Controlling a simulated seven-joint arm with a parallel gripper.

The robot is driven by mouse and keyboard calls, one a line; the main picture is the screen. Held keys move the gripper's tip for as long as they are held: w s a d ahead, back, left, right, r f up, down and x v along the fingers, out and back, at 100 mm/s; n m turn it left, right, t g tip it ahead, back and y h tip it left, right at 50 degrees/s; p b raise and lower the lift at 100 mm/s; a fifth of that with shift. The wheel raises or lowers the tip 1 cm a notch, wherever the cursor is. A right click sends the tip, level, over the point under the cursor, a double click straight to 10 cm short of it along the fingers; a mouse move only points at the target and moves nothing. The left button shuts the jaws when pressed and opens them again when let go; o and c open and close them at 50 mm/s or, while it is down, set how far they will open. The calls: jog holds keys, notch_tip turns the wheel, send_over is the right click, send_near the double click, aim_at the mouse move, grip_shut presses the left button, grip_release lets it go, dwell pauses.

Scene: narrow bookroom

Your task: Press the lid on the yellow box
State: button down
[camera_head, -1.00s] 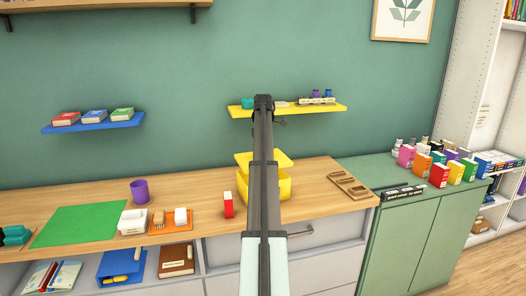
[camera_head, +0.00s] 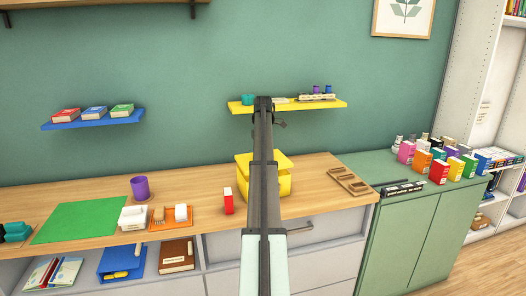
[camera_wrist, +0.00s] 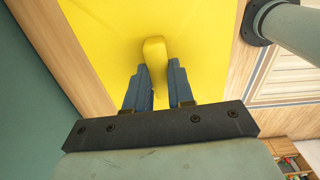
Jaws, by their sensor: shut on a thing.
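The yellow box (camera_head: 284,187) stands on the wooden counter, partly hidden behind my arm in the head view. The yellow lid (camera_wrist: 190,25) fills the upper middle of the wrist view, with a raised yellow handle (camera_wrist: 154,48). My gripper (camera_wrist: 158,75) is shut on this handle, its blue-grey fingers on either side. The head view hides my gripper behind the arm.
A wooden slotted tray (camera_head: 349,181) lies to the right. A yellow shelf (camera_head: 240,107) with small items is on the wall behind. A green mat (camera_head: 80,221) lies at the left.

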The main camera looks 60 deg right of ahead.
jog(key=shift+f, duration=2.3)
jog(key=c, duration=0.9)
grip_release()
jog(key=shift+o, duration=0.5)
jog(key=o, duration=0.5)
jog(key=shift+r, duration=5)
jog(key=shift+r, duration=0.1)
notch_tip(320, 180, up, 10)
